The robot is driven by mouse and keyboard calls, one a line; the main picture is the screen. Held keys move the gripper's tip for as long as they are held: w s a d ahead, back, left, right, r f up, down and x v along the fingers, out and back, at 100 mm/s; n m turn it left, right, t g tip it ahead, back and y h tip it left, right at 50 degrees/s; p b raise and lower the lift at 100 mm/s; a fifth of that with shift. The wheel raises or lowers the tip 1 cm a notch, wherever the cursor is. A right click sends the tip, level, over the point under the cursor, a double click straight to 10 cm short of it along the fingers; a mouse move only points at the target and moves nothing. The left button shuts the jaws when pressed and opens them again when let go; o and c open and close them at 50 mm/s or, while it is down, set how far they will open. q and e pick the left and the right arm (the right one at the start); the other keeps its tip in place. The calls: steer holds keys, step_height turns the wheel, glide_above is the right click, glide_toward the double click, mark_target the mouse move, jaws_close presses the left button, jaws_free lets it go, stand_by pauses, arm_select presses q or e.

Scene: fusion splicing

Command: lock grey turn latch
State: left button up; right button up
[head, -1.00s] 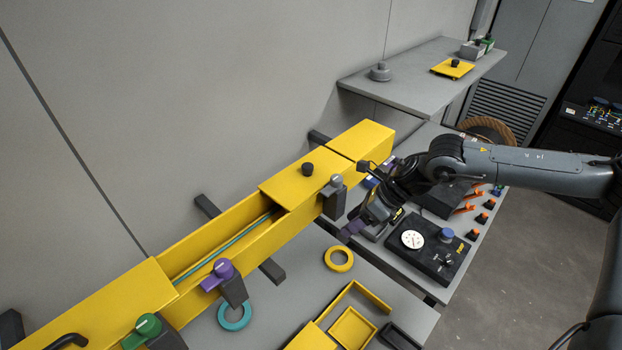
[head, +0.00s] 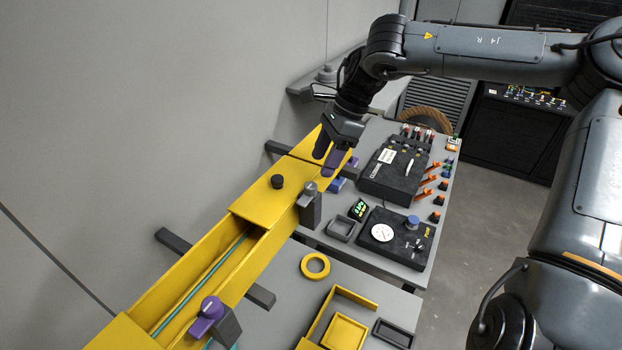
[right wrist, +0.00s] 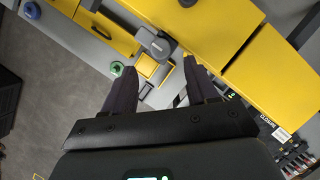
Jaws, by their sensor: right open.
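The grey turn latch (head: 310,188) is a grey knob on a dark post at the right side of the long yellow trough. In the right wrist view the grey latch (right wrist: 157,43) lies ahead, between the directions of the two fingers and apart from them. My right gripper (head: 327,157) is open and empty, with purple-grey fingers pointing down over the trough's far part, beyond and above the latch. Its spread fingers also show in the right wrist view (right wrist: 155,66). My left gripper is out of view.
The yellow trough (head: 160,297) has a cover with a black knob (head: 277,181) and a teal line inside. A purple latch (head: 208,312) is nearer. A yellow ring (head: 315,265) and trays lie right. Black control boxes (head: 395,165) stand on the grey bench beyond.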

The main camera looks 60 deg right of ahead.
mark_target(311, 185)
steer(key=shift+p+x, duration=0.6)
steer(key=shift+x, duration=2.85)
steer(key=shift+c, duration=0.5)
steer(key=c, duration=1)
